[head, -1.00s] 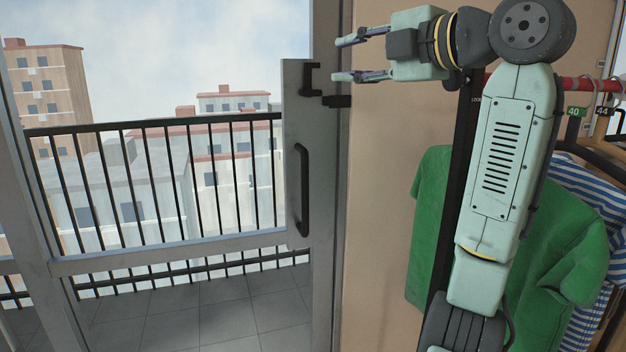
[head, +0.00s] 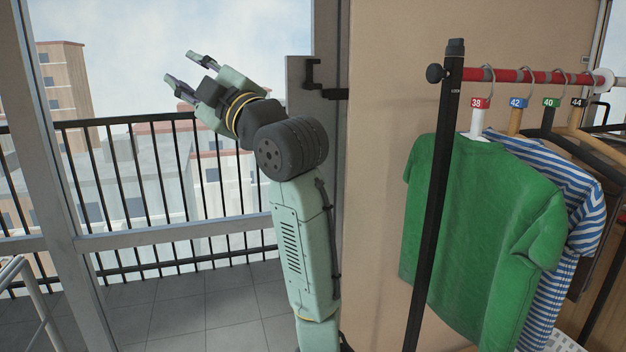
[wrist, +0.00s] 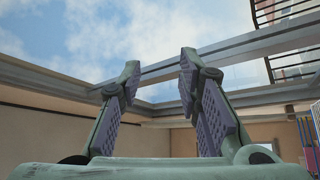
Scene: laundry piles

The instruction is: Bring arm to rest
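My gripper (head: 180,68) is raised in front of the window in the head view, at the end of my bent pale green arm. Its two fingers are spread apart and point up and to the left. In the wrist view my gripper (wrist: 157,80) shows both fingers with purple-grey pads and an empty gap between them. Sky and a grey frame beam show behind the fingers. Nothing is held.
A clothes rack (head: 436,180) stands at the right with a green shirt (head: 480,215) and a striped shirt (head: 590,190) on hangers. A grey window frame (head: 190,233) and balcony railing (head: 130,120) lie behind my arm. A beige wall (head: 385,110) stands between.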

